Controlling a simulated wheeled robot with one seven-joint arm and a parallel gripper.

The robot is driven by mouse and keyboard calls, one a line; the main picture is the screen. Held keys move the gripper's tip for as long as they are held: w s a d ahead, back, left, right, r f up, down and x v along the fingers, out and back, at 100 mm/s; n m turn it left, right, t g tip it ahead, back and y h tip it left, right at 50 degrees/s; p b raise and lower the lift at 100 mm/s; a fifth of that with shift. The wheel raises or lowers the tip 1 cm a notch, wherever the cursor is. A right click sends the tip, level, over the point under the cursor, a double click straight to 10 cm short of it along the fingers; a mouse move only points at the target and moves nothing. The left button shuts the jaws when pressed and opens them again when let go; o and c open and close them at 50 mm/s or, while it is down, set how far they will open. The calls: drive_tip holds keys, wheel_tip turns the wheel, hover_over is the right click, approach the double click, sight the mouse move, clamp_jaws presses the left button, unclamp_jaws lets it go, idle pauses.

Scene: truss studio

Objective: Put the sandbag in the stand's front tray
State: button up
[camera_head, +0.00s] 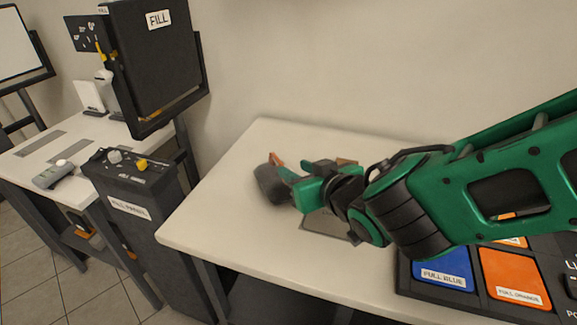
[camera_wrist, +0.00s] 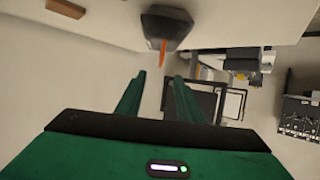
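The sandbag is a dark grey lump with an orange strap, on the white table near its back left part in the head view (camera_head: 269,185). In the wrist view the sandbag (camera_wrist: 166,27) is at the top, its strap pointing toward the gap between my fingers. My gripper (camera_wrist: 158,76) is open and empty, its two green fingers apart, with the sandbag beyond the tips. In the head view my gripper (camera_head: 290,181) is beside the sandbag's right side and partly hides it. I cannot make out the stand's front tray for certain.
A black FILL panel (camera_head: 158,65) on a frame stands at the left, behind a dark labelled console (camera_head: 130,180). The white table (camera_head: 215,215) is bare at its left front. Blue (camera_head: 443,268) and orange (camera_head: 515,280) labelled pads lie at the right.

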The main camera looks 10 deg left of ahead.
drive_tip(key=shift+s+d+r, duration=0.1)
drive_tip(key=shift+s+d, duration=0.05)
drive_tip(key=shift+s, duration=0.05)
